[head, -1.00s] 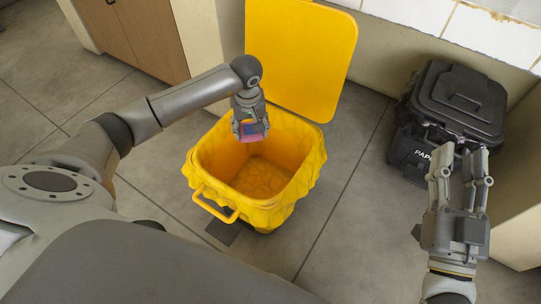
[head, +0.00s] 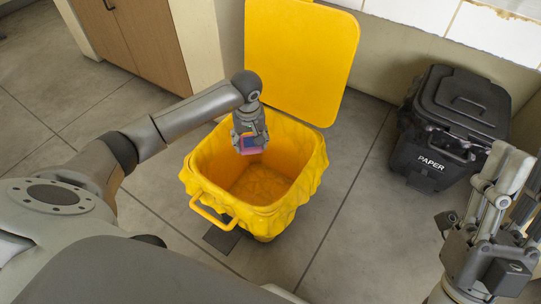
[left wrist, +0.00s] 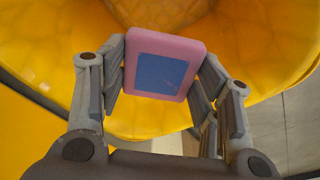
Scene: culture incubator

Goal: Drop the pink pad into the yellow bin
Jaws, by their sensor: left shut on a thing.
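The pink pad (head: 249,151) has a blue square on its face. My left gripper (head: 250,143) is shut on it and holds it over the open mouth of the yellow bin (head: 214,178). In the left wrist view the pad (left wrist: 188,50) sits between the two fingers (left wrist: 166,76), with the bin's yellow lining (left wrist: 255,60) behind it. The bin's lid (head: 300,60) stands up at the back. My right gripper (head: 512,180) is at the right edge, away from the bin, with its fingers apart.
A black bin marked PAPER (head: 430,163) stands closed by the wall at the right. A wooden cabinet (head: 135,40) is at the back left. The grey tiled floor (head: 340,220) between the two bins is clear.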

